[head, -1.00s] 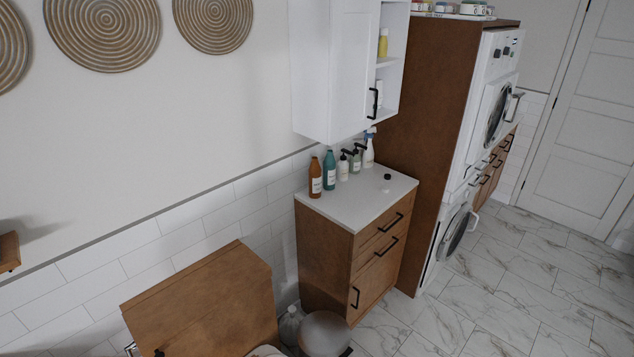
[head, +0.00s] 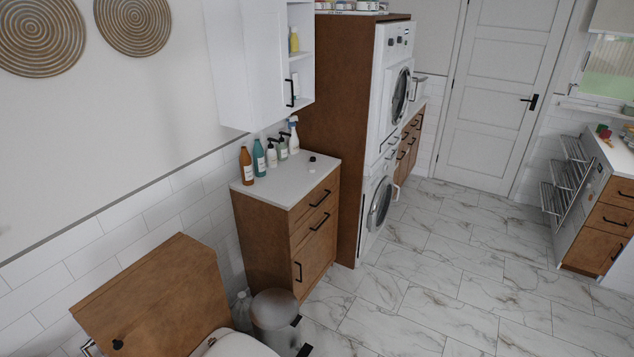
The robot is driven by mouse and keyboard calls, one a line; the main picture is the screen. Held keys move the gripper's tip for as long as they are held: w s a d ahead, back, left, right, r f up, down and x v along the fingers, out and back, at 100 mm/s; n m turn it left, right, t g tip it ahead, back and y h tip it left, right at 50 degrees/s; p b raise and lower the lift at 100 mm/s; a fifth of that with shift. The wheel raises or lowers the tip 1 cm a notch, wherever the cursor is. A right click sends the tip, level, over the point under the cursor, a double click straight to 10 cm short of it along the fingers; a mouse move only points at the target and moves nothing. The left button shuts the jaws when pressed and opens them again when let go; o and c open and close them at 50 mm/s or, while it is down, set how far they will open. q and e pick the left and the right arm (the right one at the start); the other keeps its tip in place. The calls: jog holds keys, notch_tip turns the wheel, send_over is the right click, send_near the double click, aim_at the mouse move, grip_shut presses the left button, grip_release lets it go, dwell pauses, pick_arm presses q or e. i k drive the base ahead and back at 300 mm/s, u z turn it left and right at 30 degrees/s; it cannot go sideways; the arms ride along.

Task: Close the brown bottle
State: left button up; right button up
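The brown bottle (head: 246,166) stands upright at the left end of the white countertop (head: 290,184) on a wooden cabinet. Its narrow neck points up; the view is too small to tell whether a cap is on it. A small black cap-like object (head: 312,159) lies on the countertop toward the right, with a small white one (head: 311,170) near it. A teal bottle (head: 259,157) stands right beside the brown one. Neither of my grippers shows in the head view.
Pump bottles (head: 272,153) and a spray bottle (head: 294,136) stand along the wall behind the counter. A pedal bin (head: 275,311) and a toilet (head: 233,343) stand in front of and left of the cabinet. The marble floor (head: 430,270) to the right is clear.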

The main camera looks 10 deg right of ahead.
aim_at(244, 160)
jog(key=k, duration=0.45)
jog(key=z, duration=1.4)
jog(key=i, duration=2.7)
jog(key=u, duration=2.8)
jog(key=i, duration=0.5)
jog(key=z, duration=0.05)
